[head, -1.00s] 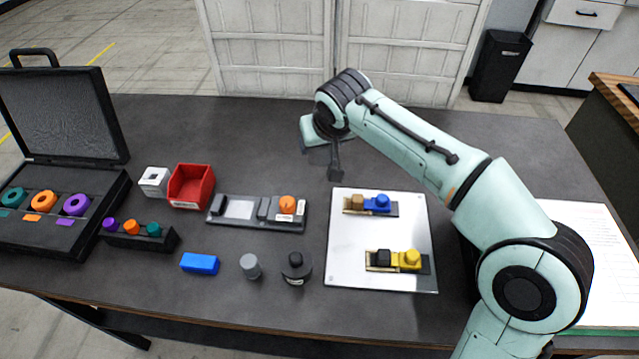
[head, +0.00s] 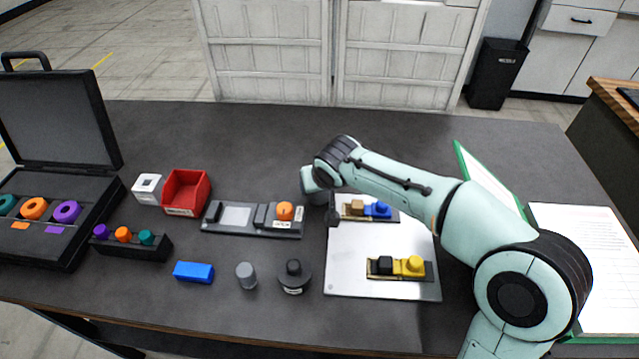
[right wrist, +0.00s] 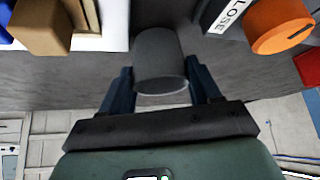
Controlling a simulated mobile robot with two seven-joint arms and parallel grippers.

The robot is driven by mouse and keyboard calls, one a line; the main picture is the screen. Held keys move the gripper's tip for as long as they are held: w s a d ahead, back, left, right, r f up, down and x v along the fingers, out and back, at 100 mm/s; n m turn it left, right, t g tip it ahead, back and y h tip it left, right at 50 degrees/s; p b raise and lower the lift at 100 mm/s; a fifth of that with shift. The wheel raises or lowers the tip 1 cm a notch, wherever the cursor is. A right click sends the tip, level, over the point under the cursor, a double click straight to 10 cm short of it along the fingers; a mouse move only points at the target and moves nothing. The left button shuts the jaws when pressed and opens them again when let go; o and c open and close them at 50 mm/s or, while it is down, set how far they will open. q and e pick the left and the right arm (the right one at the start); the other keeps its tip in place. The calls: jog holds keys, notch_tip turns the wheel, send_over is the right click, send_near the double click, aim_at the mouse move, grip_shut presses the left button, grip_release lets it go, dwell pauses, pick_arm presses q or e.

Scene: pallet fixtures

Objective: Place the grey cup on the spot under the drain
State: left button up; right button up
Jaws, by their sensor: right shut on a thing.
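The grey cup (right wrist: 160,60) sits between the two fingers of my right gripper (right wrist: 160,88), which is shut on it, in the right wrist view. In the head view my right gripper (head: 331,212) is between the grey fixture (head: 252,234) and the white board; the cup is hidden there by my arm. My left gripper is not in view.
The white board (head: 350,285) holds blocks with blue and yellow knobs. A red bin (head: 185,195), a blue block (head: 193,272), a grey cylinder (head: 246,276) and a black weight-like piece (head: 294,280) stand nearby. The table behind the fixture is clear.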

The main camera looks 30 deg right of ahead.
jog(key=shift+f, duration=0.1)
jog(key=o, duration=0.6)
jog(key=shift+f, duration=0.1)
jog(key=o, duration=0.4)
jog(key=shift+o, duration=0.2)
